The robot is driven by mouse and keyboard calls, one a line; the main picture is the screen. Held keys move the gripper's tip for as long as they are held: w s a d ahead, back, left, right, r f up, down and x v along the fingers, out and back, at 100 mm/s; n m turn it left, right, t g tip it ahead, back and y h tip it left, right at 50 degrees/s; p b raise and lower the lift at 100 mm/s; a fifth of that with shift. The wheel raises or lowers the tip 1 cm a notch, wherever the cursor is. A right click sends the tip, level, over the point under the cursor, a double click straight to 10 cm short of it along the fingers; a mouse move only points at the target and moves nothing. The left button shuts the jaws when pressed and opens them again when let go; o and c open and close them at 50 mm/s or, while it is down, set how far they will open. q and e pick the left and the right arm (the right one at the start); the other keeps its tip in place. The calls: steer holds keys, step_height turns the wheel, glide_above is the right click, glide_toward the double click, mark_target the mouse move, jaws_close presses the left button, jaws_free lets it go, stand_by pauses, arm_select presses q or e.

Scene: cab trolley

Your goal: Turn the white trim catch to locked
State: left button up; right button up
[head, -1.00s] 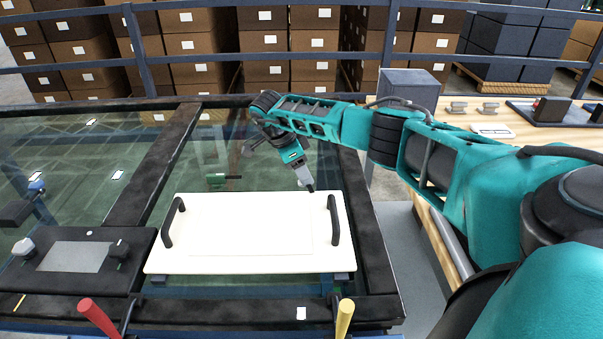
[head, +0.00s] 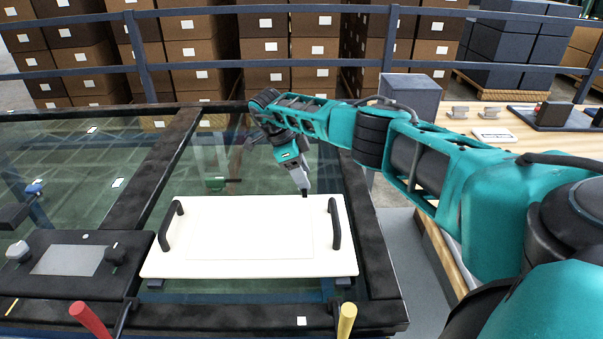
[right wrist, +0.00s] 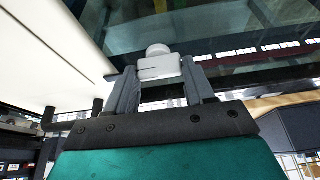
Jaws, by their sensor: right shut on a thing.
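My right gripper (head: 304,192) points down at the far edge of the white panel (head: 225,268), near its right end. In the right wrist view its two grey fingers (right wrist: 160,78) are shut on the white trim catch (right wrist: 159,66), a small block with a rounded knob. In the head view the catch is hidden by the gripper, and I cannot tell whether it stands at locked. My left gripper is not in view.
The panel has a black handle at its left (head: 170,226) and right (head: 334,224). A red lever (head: 91,319) and a yellow lever (head: 346,319) stand along the near edge. A dark-framed glass surface surrounds the panel. A wooden bench (head: 455,125) stands at the right.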

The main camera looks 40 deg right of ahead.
steer(key=o, duration=1)
steer(key=shift+o, duration=0.2)
steer(key=v, duration=1.3)
steer(key=shift+p, duration=0.3)
steer(key=shift+f, duration=0.1)
